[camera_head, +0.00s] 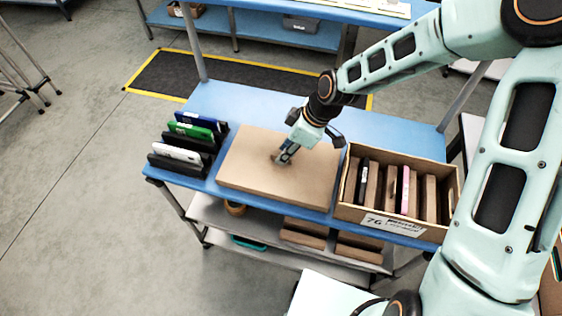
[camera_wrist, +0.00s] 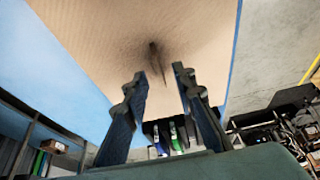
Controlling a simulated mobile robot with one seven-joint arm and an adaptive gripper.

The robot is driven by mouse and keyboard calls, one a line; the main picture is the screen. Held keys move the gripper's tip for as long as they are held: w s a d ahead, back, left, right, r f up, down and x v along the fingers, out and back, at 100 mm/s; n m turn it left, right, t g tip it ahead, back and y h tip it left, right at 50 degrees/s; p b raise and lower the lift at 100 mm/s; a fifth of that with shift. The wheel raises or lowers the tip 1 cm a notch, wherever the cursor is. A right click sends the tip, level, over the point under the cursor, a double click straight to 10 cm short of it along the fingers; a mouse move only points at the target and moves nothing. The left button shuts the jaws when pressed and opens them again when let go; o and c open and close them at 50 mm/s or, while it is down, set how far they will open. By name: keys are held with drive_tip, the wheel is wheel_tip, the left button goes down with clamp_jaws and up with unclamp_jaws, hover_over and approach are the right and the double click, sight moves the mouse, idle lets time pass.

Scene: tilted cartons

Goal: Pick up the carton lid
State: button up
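The carton lid (camera_head: 255,170) is a flat, plain brown cardboard piece in the middle of the blue table. In the wrist view its brown face (camera_wrist: 90,30) fills the upper middle. My gripper (camera_head: 282,158) points down at the middle of the lid, very close to it; I cannot tell whether it touches. In the wrist view my gripper (camera_wrist: 163,88) has its two fingers spread apart, with nothing seen held between them. A dark, narrow mark with shading lies on the lid just beyond the fingertips; I cannot tell if it is a slot, a tab or shadow.
An open carton (camera_head: 347,203) with upright dividers and several thin items stands right of the lid. A black rack (camera_head: 160,165) with several upright items stands at its left. A lower shelf (camera_head: 215,215) lies under the blue table (camera_head: 235,98), whose back strip is clear.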

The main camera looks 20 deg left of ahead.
drive_tip(key=shift+x, duration=0.8)
drive_tip(key=shift+c, duration=0.4)
clamp_jaws()
